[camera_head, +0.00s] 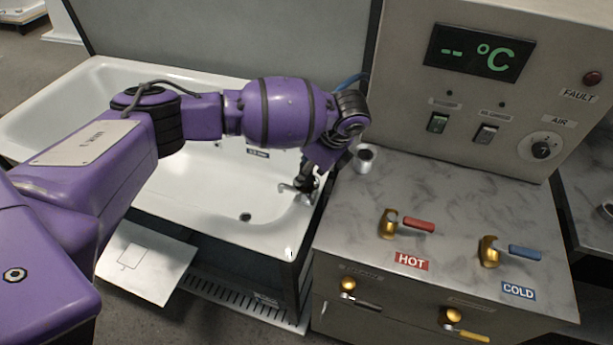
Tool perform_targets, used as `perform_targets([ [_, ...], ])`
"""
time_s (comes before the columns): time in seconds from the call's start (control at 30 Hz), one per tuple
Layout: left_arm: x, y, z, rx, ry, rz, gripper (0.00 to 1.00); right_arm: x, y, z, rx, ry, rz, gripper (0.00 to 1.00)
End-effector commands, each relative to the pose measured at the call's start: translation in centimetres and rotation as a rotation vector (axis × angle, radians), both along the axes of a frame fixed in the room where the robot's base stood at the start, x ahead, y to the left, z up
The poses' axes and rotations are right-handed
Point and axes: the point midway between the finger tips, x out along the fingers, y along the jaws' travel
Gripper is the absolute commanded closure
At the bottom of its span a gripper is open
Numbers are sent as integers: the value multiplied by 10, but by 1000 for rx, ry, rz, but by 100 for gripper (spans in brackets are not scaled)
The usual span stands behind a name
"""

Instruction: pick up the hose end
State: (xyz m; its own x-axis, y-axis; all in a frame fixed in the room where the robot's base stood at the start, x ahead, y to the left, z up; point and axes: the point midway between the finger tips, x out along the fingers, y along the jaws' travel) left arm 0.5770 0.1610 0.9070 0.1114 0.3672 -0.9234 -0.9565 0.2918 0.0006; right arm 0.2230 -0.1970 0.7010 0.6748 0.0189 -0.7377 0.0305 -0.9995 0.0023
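My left arm reaches in from the left across the white bathtub (65,105). Its dark gripper (306,186) points down at the tub's right end, by a small metal fitting (288,188) on the inner wall. The fingers are small and dark, and I cannot tell whether they are open or hold anything. I cannot make out the hose end clearly. A thin blue strip (352,79) shows behind my wrist; I cannot tell whether it is the hose. My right gripper is out of view.
A control cabinet stands at the right, with a grey worktop (460,220), a red HOT lever (418,224), a blue COLD lever (525,253) and a display (479,53). A small metal cup-like holder (364,158) sits at the worktop's left edge. A white panel (146,262) is in front of the tub.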

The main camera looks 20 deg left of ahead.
Motion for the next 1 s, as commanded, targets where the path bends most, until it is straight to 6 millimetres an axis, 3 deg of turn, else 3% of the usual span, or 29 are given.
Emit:
perform_targets([
  [0.1, 1, 4, -12, -1, 2, -1, 56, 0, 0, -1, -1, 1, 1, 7],
  [0.37, 1, 5, -14, -1, -1, 0, 56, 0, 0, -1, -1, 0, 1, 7],
  [0.7, 1, 5, -13, -1, -1, 0, 100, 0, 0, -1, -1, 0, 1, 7],
  [1.0, 2, 5, -10, -2, -3, 0, 100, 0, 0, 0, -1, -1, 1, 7],
])
